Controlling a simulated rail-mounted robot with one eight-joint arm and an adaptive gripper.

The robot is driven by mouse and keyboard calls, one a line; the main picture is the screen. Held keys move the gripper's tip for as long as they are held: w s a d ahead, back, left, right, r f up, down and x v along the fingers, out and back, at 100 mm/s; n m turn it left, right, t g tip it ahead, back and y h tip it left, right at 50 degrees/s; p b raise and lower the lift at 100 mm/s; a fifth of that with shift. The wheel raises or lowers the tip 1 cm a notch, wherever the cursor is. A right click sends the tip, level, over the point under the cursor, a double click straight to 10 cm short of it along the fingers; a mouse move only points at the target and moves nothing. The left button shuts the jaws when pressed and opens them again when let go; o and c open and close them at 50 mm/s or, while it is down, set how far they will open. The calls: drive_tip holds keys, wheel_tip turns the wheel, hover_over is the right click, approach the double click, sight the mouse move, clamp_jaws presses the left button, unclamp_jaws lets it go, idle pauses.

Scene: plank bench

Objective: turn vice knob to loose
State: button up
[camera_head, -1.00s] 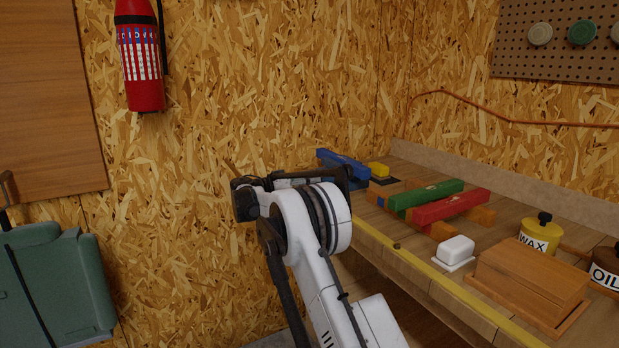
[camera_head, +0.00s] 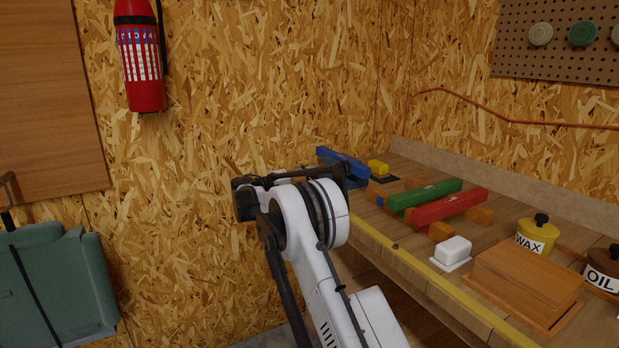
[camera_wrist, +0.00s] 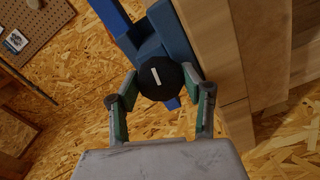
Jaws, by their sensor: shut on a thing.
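The vice is blue and sits at the far end of the bench in the head view (camera_head: 342,160). In the wrist view the blue vice (camera_wrist: 172,37) is beside the wooden bench edge. Its round black knob (camera_wrist: 165,82) faces the camera and bears a white line mark, tilted a little from upright in the picture. My gripper (camera_wrist: 160,92) has its two fingers on either side of the knob, shut on it. In the head view my arm covers the gripper and the knob.
The bench (camera_head: 400,250) holds a green bar (camera_head: 430,196), a red bar (camera_head: 448,208), a white block (camera_head: 455,248), a wooden box (camera_head: 525,283), a yellow wax tin (camera_head: 537,235) and an oil pot (camera_head: 602,268). A fire extinguisher (camera_head: 140,60) hangs on the wall.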

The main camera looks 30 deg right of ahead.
drive_tip(key=n, duration=0.4)
drive_tip(key=shift+n, duration=0.3)
drive_tip(key=n+p, duration=0.1)
drive_tip(key=n, duration=1.3)
drive_tip(key=shift+n, duration=0.3)
drive_tip(key=n, duration=0.9)
drive_tip(key=shift+n+p, duration=0.3)
drive_tip(key=shift+n, duration=0.1)
drive_tip(key=n, duration=0.4)
drive_tip(key=shift+n, duration=2.5)
